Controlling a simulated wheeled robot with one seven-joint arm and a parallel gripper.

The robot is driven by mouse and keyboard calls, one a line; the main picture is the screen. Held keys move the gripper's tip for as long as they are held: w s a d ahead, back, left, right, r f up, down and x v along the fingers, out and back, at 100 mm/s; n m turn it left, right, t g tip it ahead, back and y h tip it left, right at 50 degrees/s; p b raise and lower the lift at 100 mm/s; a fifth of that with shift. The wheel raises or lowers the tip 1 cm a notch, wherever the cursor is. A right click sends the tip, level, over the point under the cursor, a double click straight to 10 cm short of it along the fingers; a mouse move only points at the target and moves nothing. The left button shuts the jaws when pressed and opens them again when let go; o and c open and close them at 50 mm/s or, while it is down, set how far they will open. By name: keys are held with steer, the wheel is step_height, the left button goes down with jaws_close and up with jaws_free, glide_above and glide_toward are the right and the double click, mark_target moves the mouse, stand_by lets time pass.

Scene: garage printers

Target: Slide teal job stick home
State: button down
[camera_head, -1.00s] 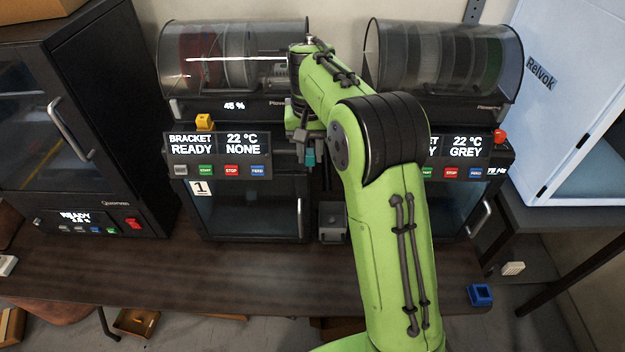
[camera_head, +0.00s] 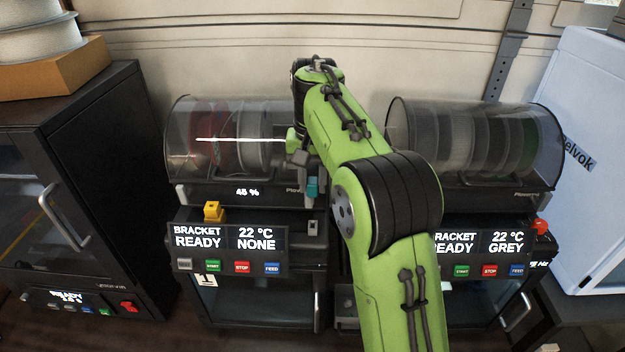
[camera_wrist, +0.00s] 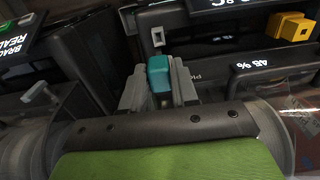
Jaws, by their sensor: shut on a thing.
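The teal job stick (camera_head: 312,187) is held in my gripper, upright in the head view, in front of the left dryer's right end. In the wrist view the teal job stick (camera_wrist: 159,74) sits between the two grey fingers of my gripper (camera_wrist: 160,92), which is shut on it. A small grey socket plate with a dark slot (camera_head: 313,228) is on the left printer, right of its display, below the stick in the head view. The slot also shows in the wrist view (camera_wrist: 158,37), just beyond the stick's free end. The stick appears apart from it.
The left printer's display (camera_head: 226,238) reads READY and NONE. A yellow block (camera_head: 213,212) stands on top of it. The left spool dryer (camera_head: 230,145) is close behind my gripper. A right printer with a red knob (camera_head: 541,227) stands beyond my arm.

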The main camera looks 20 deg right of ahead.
mark_target(313, 202)
steer(key=shift+w+f, duration=0.2)
steer(key=shift+f, duration=0.3)
steer(key=f+b, duration=0.4)
steer(key=f, duration=0.1)
steer(key=shift+s, duration=0.2)
steer(key=shift+r+p, duration=0.15)
steer(key=shift+p, duration=0.2)
stand_by(0.9)
steer(key=shift+f+b, duration=0.7)
steer(key=shift+f, duration=0.35)
steer(key=shift+s+f, duration=0.15)
steer(key=shift+f, duration=0.05)
